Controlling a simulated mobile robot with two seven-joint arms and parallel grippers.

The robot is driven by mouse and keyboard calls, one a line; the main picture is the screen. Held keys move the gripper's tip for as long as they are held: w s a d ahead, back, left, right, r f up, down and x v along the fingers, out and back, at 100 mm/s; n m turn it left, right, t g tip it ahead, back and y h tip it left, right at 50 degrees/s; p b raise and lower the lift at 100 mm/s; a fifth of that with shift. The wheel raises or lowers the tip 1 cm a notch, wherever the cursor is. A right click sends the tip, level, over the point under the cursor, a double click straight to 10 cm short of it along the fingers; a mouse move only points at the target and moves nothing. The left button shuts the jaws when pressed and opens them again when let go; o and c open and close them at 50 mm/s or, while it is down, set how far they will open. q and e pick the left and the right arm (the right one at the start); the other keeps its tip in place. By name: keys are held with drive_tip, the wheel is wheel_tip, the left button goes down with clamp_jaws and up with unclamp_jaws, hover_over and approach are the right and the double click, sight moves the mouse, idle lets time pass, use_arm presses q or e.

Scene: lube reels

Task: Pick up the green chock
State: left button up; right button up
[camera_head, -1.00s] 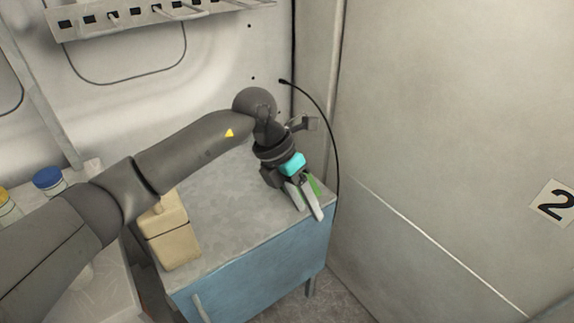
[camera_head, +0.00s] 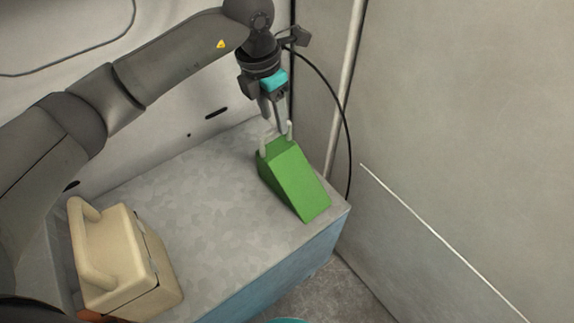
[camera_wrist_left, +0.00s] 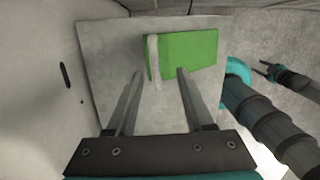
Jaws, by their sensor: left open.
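The green chock (camera_head: 293,180) is a wedge with a pale handle at its tall end. It rests on the grey top of a blue cabinet (camera_head: 225,215), near the right corner. In the left wrist view the green chock (camera_wrist_left: 190,52) lies beyond my fingers, and its pale handle (camera_wrist_left: 153,60) appears between the two finger lines. My left gripper (camera_head: 274,123) is open and empty, just above the handle end; it also shows in the left wrist view (camera_wrist_left: 160,72). My right gripper (camera_wrist_left: 268,70) shows small at the right of the left wrist view; its jaws are unclear.
A beige box with a handle (camera_head: 125,262) stands at the left front of the cabinet top. A wall and a vertical pipe (camera_head: 346,90) with a black cable are close on the right. The middle of the top is clear.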

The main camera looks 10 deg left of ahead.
sight(275, 127)
use_arm(q)
drive_tip(key=f, duration=0.2)
drive_tip(key=w+f, duration=0.1)
drive_tip(key=f, duration=0.2)
drive_tip(key=shift+f+b, duration=0.15)
drive_tip(key=shift+b, duration=0.2)
drive_tip(key=shift+w, duration=0.1)
clamp_jaws()
idle(0.9)
